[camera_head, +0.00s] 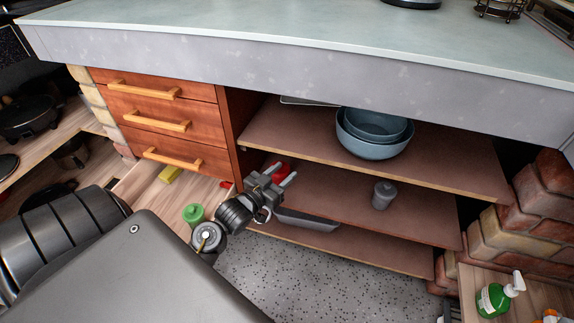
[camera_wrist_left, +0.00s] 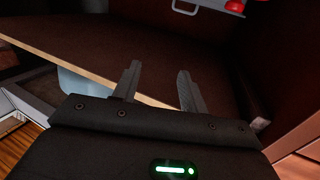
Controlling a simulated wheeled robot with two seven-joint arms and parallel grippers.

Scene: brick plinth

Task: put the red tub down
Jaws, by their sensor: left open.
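The red tub (camera_head: 281,167) sits on the middle shelf, near its left end, partly hidden behind my left gripper. My left gripper (camera_head: 281,175) is open, with its fingers at the front of that shelf and nothing seen between them. In the left wrist view the two fingers (camera_wrist_left: 158,82) stand apart over a brown shelf board (camera_wrist_left: 85,60). A red item (camera_wrist_left: 235,6), which looks like the tub, is cut off at the top edge there, apart from the fingers. My right gripper is not in view.
A grey lidded jar (camera_head: 384,194) stands further right on the middle shelf (camera_head: 335,200). Blue bowls (camera_head: 368,146) stand on the upper shelf. A grey tray (camera_head: 308,220) lies lower down. Wooden drawers (camera_head: 165,118) are at left, with a green jar (camera_head: 193,213) in front.

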